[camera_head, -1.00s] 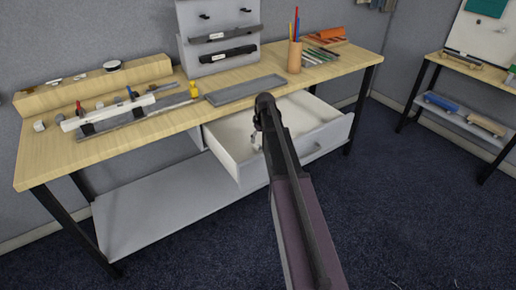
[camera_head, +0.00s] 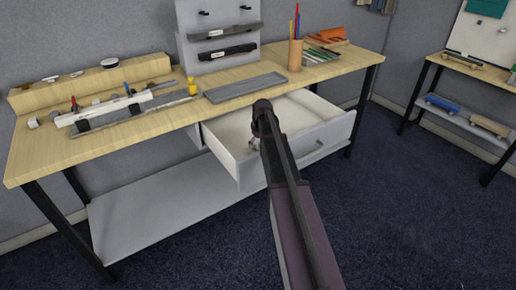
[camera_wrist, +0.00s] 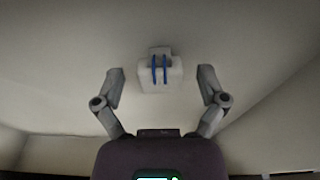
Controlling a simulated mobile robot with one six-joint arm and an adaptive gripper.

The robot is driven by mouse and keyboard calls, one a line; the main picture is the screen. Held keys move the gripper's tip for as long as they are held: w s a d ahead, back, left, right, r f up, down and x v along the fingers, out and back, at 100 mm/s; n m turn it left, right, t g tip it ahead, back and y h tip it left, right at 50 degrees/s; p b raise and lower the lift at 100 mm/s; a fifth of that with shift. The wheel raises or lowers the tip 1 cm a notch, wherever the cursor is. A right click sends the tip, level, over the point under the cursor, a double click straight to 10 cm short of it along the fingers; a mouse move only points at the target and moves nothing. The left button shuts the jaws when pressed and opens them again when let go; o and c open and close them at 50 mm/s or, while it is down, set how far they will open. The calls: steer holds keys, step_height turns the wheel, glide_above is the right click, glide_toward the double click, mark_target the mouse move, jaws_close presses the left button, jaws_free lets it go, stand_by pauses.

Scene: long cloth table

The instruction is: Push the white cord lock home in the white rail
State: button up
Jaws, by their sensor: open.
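The white rail (camera_head: 120,106) lies in dark holders on the left part of the wooden table. In the wrist view a small white block with two blue strips (camera_wrist: 160,76), which looks like the white cord lock, lies on the pale drawer floor. My gripper (camera_wrist: 161,84) is open, with one finger on each side of the block and a gap on both sides. I see no contact. In the head view my gripper (camera_head: 262,112) is over the open drawer (camera_head: 295,125); my arm hides part of the drawer and the block cannot be made out.
A grey tray (camera_head: 245,88) lies on the table above the drawer. A yellow piece (camera_head: 192,86) stands by the rail's right end. A pen cup (camera_head: 295,54) and a grey rack (camera_head: 218,40) stand at the back. Drawer walls surround my gripper's place.

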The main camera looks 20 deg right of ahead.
stand_by(0.5)
steer(key=c, duration=1.2)
steer(key=shift+r, duration=0.15)
steer(key=shift+c, duration=0.2)
step_height(320, 180, up, 10)
steer(key=p, duration=1)
step_height(320, 180, up, 24)
steer(key=p, duration=2.4)
glide_above(258, 143)
steer(key=shift+w, duration=0.15)
